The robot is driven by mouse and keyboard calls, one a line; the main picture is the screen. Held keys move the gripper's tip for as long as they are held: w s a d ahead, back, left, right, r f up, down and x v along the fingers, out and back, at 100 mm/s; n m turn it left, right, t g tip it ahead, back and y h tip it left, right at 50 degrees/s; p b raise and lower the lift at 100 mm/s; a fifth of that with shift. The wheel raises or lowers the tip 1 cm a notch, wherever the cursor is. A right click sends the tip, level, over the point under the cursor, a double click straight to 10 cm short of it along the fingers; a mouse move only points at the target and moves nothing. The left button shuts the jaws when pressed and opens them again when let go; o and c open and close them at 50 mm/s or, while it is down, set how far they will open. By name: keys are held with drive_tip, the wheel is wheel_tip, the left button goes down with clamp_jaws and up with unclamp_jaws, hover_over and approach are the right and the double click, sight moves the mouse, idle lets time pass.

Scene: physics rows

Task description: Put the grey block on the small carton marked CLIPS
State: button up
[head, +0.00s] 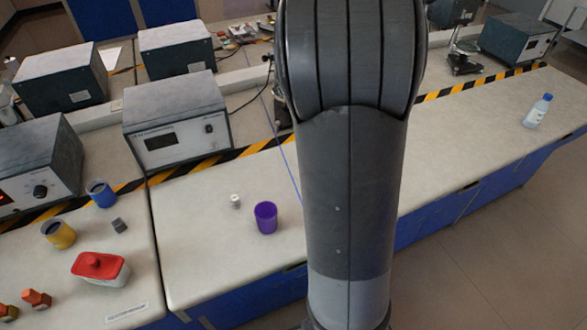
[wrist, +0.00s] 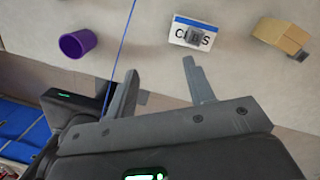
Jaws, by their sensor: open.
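The small white carton (wrist: 179,38) marked CLIPS, with a blue band, shows at the top of the wrist view. A small grey block (wrist: 194,35) appears to rest on it, covering the middle letters. My gripper (wrist: 155,82) is open, its fingers apart and empty, with the carton beyond the right fingertip. I see no contact between gripper and block. My arm fills the middle of the head view; the carton and my gripper do not show there. A dark grey cube (head: 119,226) stands on the left bench in the head view.
A purple cup (head: 265,217) stands left of my arm, with a small white item (head: 235,201) beside it. A tan box (wrist: 280,38) stands right of the carton. Blue (head: 101,194) and yellow (head: 59,234) cups and a red-lidded container (head: 101,268) occupy the left bench.

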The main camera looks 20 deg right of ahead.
drive_tip(key=s+a+r+n+t, duration=0.2)
drive_tip(key=s+a+r+n, duration=0.2)
drive_tip(key=s+a+n, duration=0.6)
drive_tip(key=s+a+r+n+t+h, duration=0.1)
drive_tip(key=s+a+r+n, duration=0.3)
drive_tip(key=s+a+n, duration=0.6)
drive_tip(key=n+t, duration=0.1)
drive_tip(key=n, duration=0.8)
drive_tip(key=shift+n+t, duration=0.3)
drive_tip(key=shift+n, duration=0.1)
